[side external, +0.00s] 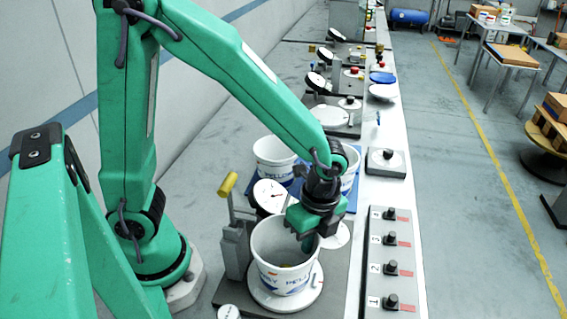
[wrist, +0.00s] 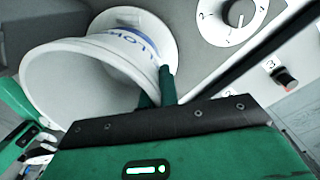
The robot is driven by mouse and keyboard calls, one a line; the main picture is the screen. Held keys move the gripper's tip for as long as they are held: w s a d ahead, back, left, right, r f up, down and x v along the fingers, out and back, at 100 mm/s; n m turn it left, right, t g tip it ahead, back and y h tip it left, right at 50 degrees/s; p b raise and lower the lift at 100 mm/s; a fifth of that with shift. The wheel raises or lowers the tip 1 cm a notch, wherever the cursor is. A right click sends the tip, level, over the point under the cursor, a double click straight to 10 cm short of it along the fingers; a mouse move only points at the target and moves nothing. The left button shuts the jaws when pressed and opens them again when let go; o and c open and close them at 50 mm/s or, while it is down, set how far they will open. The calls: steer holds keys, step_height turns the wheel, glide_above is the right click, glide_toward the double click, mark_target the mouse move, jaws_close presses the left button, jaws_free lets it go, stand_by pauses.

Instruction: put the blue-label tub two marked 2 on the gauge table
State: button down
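A white tub (side external: 268,243) with blue label lettering stands upright on the round white plate (side external: 258,297) of the gauge table. The tub (wrist: 85,75) also shows in the wrist view, with its open mouth towards the camera and its base over the plate (wrist: 168,28). No number 2 is readable on it. My gripper (side external: 307,240) is at the tub's right rim. Its fingers (wrist: 157,95) straddle the wall, one inside and one outside. They look closed on the wall, with only a narrow gap between them.
Further tubs (side external: 273,153) stand behind on a blue mat (side external: 312,193), partly hidden by my arm. A dial (side external: 270,195) and a yellow-handled lever (side external: 228,184) stand close behind and left. A numbered knob panel (side external: 376,285) lies to the right.

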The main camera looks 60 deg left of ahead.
steer(key=c, duration=1.6)
jaws_free()
steer(key=shift+r, duration=0.1)
step_height(320, 180, up, 8)
steer(key=shift+w+d+f, duration=0.15)
steer(key=shift+w+f, duration=0.1)
steer(key=shift+w, duration=0.05)
